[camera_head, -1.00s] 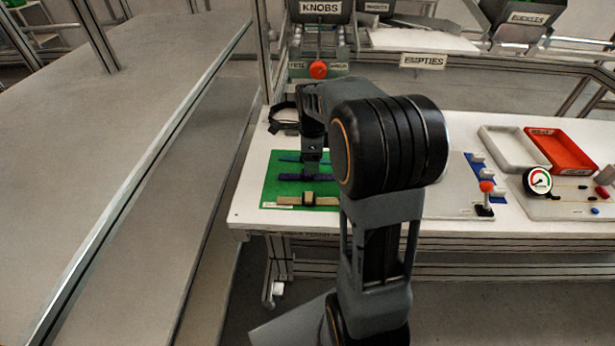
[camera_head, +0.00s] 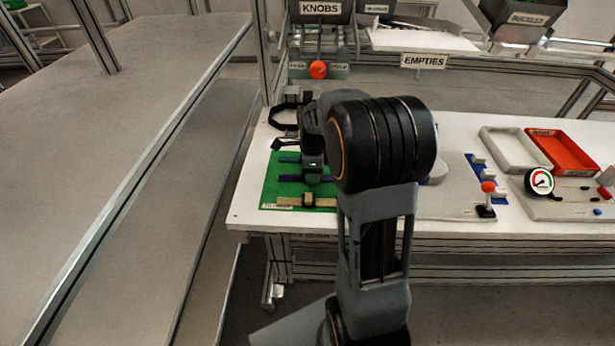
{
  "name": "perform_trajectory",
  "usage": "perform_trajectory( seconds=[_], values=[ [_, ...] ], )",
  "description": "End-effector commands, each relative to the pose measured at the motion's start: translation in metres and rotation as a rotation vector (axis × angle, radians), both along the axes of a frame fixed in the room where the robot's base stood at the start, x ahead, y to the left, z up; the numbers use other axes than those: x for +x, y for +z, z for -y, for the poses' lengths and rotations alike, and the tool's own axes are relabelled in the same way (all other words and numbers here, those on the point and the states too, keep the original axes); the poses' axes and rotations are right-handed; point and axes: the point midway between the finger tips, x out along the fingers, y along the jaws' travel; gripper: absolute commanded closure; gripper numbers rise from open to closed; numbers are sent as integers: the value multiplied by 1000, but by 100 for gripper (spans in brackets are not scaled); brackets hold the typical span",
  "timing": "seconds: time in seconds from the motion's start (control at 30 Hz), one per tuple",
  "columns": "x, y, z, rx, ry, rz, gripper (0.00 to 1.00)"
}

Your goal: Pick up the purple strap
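The purple strap (camera_head: 291,177) lies across the green mat (camera_head: 270,190), between a blue strap (camera_head: 287,159) behind it and a tan strap (camera_head: 290,202) in front. My gripper (camera_head: 313,174) points down over the middle of the purple strap and hides that part of it. The strap's left end shows beside the gripper, and a little shows to the right. The gripper and strap are small here, so I cannot tell whether the fingers are shut on it or apart, or whether the strap is lifted.
To the right are a white tray (camera_head: 508,150), a red tray (camera_head: 560,150), a panel with a red-knobbed lever (camera_head: 488,188), and a round gauge (camera_head: 539,181). My arm blocks the table's middle.

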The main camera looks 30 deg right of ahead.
Motion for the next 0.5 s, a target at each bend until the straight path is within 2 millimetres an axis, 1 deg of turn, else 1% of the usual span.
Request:
perform_trajectory(
  seconds=[0.03,0.3,0.5],
  values=[
    [0,0,0,0,0,0,65],
    [0,0,0,0,0,0,90],
    [0,1,0,0,0,1,90]
  ],
)
